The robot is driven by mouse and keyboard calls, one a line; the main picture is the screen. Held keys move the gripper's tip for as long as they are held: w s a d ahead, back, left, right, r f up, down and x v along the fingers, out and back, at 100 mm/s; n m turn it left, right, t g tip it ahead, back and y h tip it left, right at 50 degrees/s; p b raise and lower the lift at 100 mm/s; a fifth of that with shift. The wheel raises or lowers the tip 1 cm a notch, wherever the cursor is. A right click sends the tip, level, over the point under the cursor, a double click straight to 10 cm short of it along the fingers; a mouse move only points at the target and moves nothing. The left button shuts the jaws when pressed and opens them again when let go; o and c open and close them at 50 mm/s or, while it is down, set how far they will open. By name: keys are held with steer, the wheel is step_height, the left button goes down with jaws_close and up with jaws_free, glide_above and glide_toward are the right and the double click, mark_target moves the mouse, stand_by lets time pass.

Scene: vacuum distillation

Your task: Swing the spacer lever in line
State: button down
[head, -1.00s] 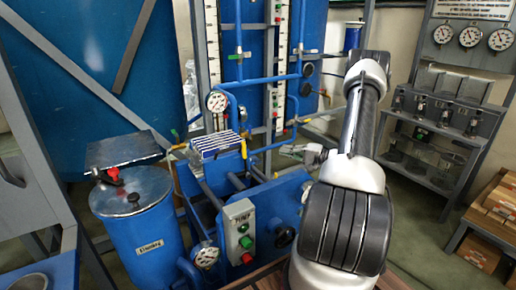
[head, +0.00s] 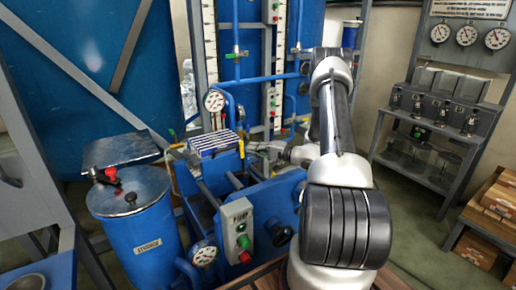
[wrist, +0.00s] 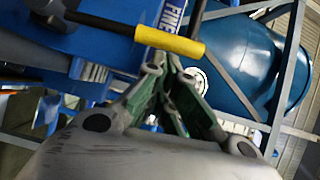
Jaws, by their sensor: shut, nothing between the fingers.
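A lever with a yellow grip (wrist: 170,38) on a dark rod, which I take for the spacer lever, crosses the upper part of the wrist view. Its yellow grip (head: 242,149) also shows small and upright in the head view, beside the striped block. My gripper (wrist: 164,85) is shut and empty, its fingertips just below the yellow grip in the wrist picture. I cannot tell whether they touch it. In the head view my gripper (head: 254,147) is close to the right of the yellow grip, and its fingers are too small to make out.
A blue-and-white striped block (head: 214,143) lies on the blue pump frame. A control box (head: 237,229) with buttons stands in front. A blue drum (head: 140,222) is at left, and blue pipes and a gauge (head: 214,101) rise behind. Open floor lies at right.

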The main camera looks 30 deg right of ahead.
steer(key=shift+a+r+n, duration=0.25)
steer(key=shift+a+n, duration=0.15)
steer(key=shift+a, duration=0.55)
